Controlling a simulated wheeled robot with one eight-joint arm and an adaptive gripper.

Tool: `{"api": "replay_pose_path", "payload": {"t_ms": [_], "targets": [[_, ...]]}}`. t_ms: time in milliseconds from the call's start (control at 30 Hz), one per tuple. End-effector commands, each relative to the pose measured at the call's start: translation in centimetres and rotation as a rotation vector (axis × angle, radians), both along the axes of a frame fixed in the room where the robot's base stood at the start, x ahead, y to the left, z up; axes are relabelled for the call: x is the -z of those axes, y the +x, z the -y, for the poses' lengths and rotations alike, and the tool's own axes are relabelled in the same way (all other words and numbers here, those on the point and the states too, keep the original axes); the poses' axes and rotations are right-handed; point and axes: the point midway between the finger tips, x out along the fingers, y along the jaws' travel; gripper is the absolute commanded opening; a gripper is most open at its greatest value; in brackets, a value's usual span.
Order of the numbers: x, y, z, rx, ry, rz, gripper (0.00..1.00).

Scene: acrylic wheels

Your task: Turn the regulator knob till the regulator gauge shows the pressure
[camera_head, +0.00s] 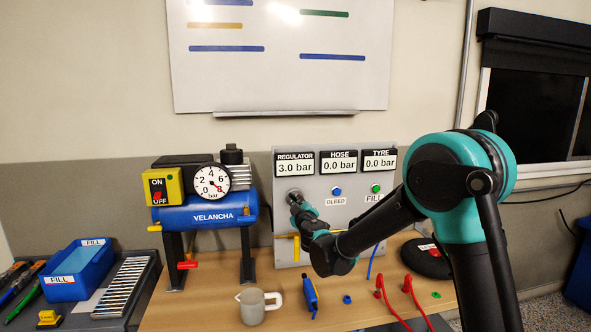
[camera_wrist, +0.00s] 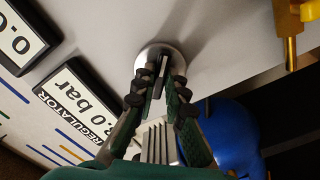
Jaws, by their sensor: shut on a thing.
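The regulator gauge (camera_head: 294,167) on the grey panel reads 3.0 bar; part of it shows in the wrist view (camera_wrist: 88,98), turned on its side. The round silver regulator knob (camera_head: 293,194) sits just below that gauge. In the wrist view the knob (camera_wrist: 147,53) is at the top middle, with a raised bar across its face. My gripper (camera_head: 297,202) reaches the panel from the lower right and partly covers the knob. In the wrist view its two fingers (camera_wrist: 160,84) are shut on the bar of the knob.
The hose gauge (camera_head: 338,163) and tyre gauge (camera_head: 379,161) read 0.0 bar. A blue compressor (camera_head: 205,216) with a dial stands left of the panel. A grey mug (camera_head: 252,309), a blue tool (camera_head: 311,296) and red leads lie on the wooden bench (camera_head: 190,312).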

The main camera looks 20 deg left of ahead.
Motion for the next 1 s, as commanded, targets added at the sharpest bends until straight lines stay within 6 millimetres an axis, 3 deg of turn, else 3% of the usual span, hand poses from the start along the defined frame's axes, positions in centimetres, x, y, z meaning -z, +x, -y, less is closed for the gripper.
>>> {"api": "replay_pose_path", "payload": {"t_ms": [300, 700, 1000], "targets": [[0.02, -0.04, -0.01, 0.000, -0.276, 0.169, 0.00], [0.02, -0.05, -0.01, -0.001, -0.321, 0.198, 0.00], [0.02, -0.05, -0.01, -0.001, -0.590, 0.362, 0.00]]}}
